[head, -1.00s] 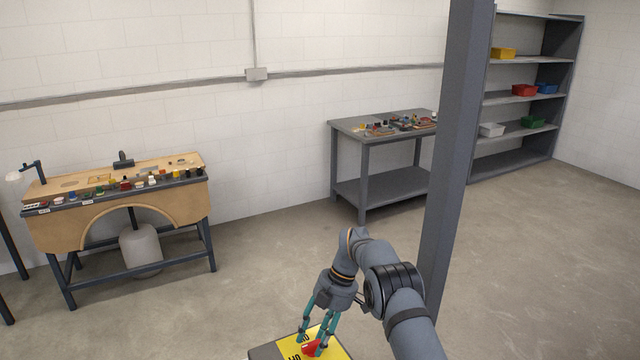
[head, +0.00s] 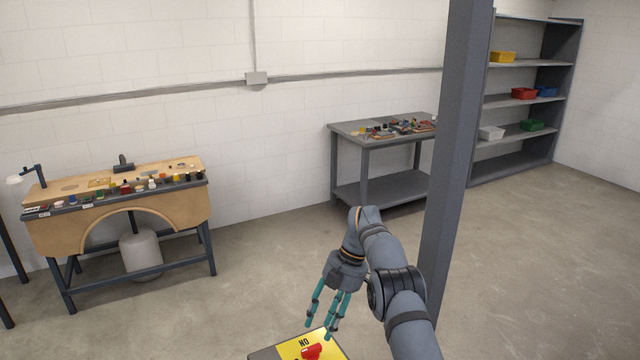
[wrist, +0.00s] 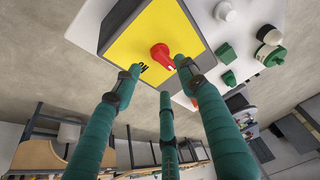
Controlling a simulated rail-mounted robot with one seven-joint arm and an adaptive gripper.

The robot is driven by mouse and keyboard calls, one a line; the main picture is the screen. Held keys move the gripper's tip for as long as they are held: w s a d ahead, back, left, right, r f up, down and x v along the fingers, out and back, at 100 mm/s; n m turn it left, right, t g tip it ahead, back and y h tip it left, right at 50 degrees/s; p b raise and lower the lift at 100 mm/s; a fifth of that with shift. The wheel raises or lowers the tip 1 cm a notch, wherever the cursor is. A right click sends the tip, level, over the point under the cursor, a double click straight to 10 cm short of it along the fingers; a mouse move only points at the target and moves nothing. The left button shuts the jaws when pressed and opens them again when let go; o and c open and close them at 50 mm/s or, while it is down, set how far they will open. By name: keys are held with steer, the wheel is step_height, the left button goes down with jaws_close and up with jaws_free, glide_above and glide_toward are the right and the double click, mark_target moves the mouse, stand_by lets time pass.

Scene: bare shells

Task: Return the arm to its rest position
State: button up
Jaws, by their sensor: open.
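My gripper (head: 320,329) has teal fingers, which are spread apart and empty. In the head view it hangs at the lower middle, above a yellow panel (head: 289,348) at the bottom edge. A red knob (head: 312,353) sits on that panel, partly cut off by the frame edge. In the wrist view the fingertips of my gripper (wrist: 160,76) point toward the box with the yellow face (wrist: 150,25). The red knob (wrist: 160,57) shows beyond and between them, apart from them. My arm is bent, reaching in from the lower right.
A wooden workbench (head: 60,235) is at left, a grey table (head: 347,131) with small items behind, and shelves (head: 515,139) with bins at right. In the wrist view a white surface (wrist: 262,15) holds green parts.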

mark_target(316, 346)
steer(key=x, duration=0.7)
steer(key=shift+d+f+b, duration=0.1)
steer(key=shift+b, duration=0.3)
steer(key=shift+f+m+b, duration=0.1)
steer(key=shift+m+b, duration=0.4)
steer(key=shift+b, duration=0.25)
steer(key=m+t+b, duration=0.1)
steer(key=b, duration=0.2)
steer(key=shift+s+d+m, duration=0.1)
steer(key=shift+d+m, duration=0.05)
steer(key=shift+m, duration=0.25)
steer(key=m+t+b, duration=0.1)
steer(key=m+b, duration=0.1)
steer(key=b, duration=0.2)
steer(key=shift+s+m+y, duration=0.1)
steer(key=shift+m+y, duration=0.2)
steer(key=shift+m, duration=0.1)
steer(key=m+b, duration=0.1)
steer(key=m+t+b, duration=0.1)
steer(key=m, duration=0.1)
steer(key=shift+s+r, duration=0.2)
steer(key=shift+r, duration=0.05)
steer(key=m+t, duration=0.1)
steer(key=m, duration=0.2)
steer(key=shift+s+r+t, duration=0.1)
steer(key=shift+r+t, duration=0.05)
steer(key=shift+t, duration=0.15)
